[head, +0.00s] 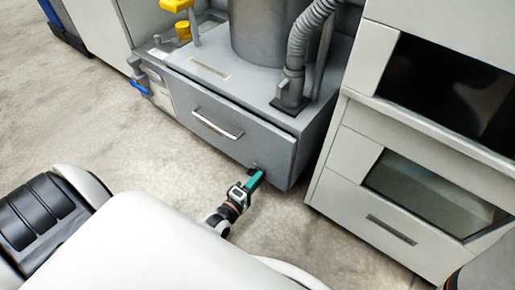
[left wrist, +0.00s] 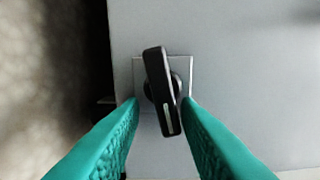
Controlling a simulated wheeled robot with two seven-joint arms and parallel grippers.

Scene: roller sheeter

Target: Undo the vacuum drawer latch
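The vacuum drawer (head: 225,125) is a grey front with a silver bar handle (head: 217,124), in the middle of the head view; its front looks closed. Its latch (left wrist: 163,92) is a black lever on a round base over a square plate, tilted slightly from vertical in the left wrist view. My left gripper (head: 258,177) has teal fingers and is at the drawer's lower right corner. In the left wrist view its fingertips (left wrist: 162,103) are apart, one on each side of the latch; I cannot tell if they touch it. My right gripper is not seen.
A grey hose (head: 298,50) and a metal cylinder (head: 260,30) stand on top of the drawer unit. A white cabinet (head: 385,150) with dark windows stands close on the right. A blue-handled valve (head: 141,87) is at left. The floor (head: 110,130) in front is clear.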

